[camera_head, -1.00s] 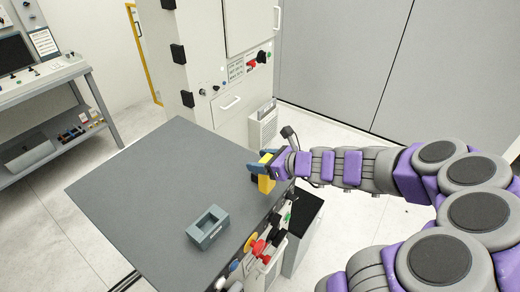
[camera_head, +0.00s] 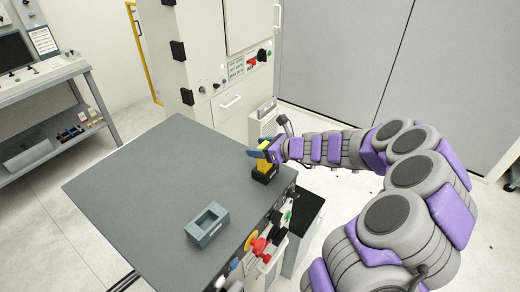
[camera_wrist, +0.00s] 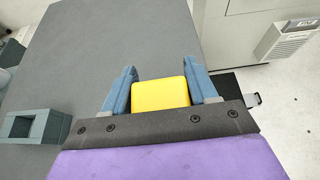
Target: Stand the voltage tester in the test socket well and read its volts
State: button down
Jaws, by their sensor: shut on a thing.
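The voltage tester (camera_head: 266,165) is a yellow block with a black lower part, upright in the head view near the table's right edge. Its yellow top also shows in the wrist view (camera_wrist: 160,94). My gripper (camera_head: 262,152) is shut on it, with a blue finger on each side in the wrist view (camera_wrist: 163,90). I cannot tell whether its base touches the table. The test socket well (camera_head: 207,225) is a grey-green block with a rectangular opening, nearer the front of the table. It shows at the left of the wrist view (camera_wrist: 35,126), apart from my gripper. No volts reading is visible.
The grey table top (camera_head: 140,185) is otherwise clear. A red knob (camera_head: 258,246) and other controls line its right front side. A pale cabinet (camera_head: 215,60) stands behind, and a bench (camera_head: 45,100) stands at the far left.

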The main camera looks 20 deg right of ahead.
jog(key=shift+d+r, duration=0.1)
jog(key=shift+c, duration=1.6)
grip_release()
jog(key=p+v, duration=0.2)
jog(key=v, duration=1)
jog(key=s+a+r+n+g, duration=0.1)
jog(key=s+a+n+g, duration=0.3)
jog(key=s+a+n, duration=0.55)
jog(key=s+a+r+n+g, duration=0.1)
jog(key=s+a+n+g, duration=0.5)
jog(key=a, duration=0.6)
jog(key=s+d+n+g+h, duration=0.1)
jog(key=s+d+n+h, duration=0.1)
jog(key=s+n, duration=0.5)
jog(key=s+d+n+g+h, duration=0.1)
jog(key=s+n+h, duration=0.4)
jog(key=s, duration=0.6)
jog(key=shift+d+f+n, duration=0.35)
jog(key=shift+d+n, duration=0.5)
jog(key=shift+n, duration=0.1)
